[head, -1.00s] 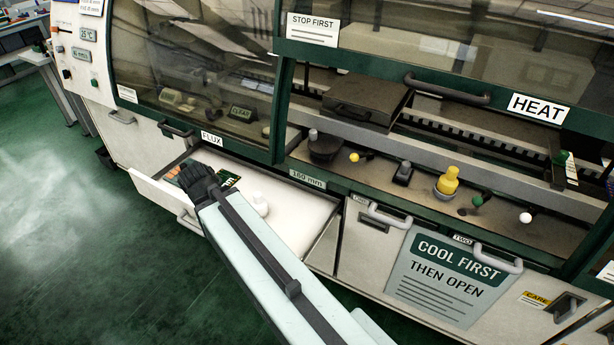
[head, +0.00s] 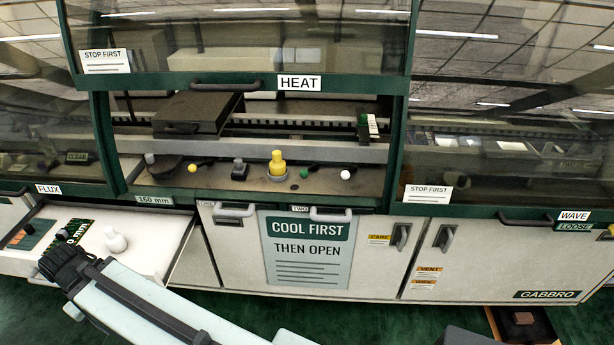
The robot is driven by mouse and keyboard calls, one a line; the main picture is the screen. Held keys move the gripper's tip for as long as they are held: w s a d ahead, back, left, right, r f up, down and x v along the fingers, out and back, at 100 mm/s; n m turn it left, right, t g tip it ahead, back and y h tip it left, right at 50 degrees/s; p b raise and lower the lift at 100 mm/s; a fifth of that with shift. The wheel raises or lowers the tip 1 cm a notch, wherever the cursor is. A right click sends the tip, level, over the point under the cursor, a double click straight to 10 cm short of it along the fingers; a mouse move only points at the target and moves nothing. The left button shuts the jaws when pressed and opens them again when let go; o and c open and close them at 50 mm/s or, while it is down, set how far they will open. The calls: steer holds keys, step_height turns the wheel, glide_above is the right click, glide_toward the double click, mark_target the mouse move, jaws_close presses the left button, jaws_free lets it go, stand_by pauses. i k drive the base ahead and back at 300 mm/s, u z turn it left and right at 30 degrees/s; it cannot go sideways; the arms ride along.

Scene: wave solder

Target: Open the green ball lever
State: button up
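The green ball lever (head: 304,173) is on the brown ledge inside the open HEAT bay, between a yellow bottle-shaped piece and a white ball lever. It is small, and its pivot is hard to make out. My gripper (head: 58,258) is black and at the lower left, over the front of the open drawer under FLUX. It is far to the left of the green ball and apart from it. Its fingers are dark and seen from behind, so their opening does not show.
A yellow ball lever (head: 192,168), yellow piece (head: 278,165) and white ball lever (head: 345,175) share the ledge. The raised HEAT hood (head: 240,84) hangs above. The open drawer (head: 150,240) holds a white bottle (head: 115,240). Handles (head: 330,215) stick out below the ledge.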

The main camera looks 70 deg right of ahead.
mark_target(304, 173)
steer(key=k, duration=0.3)
steer(key=z, duration=3.6)
steer(key=k, duration=1.5)
steer(key=u, duration=1.3)
steer(key=i, duration=1)
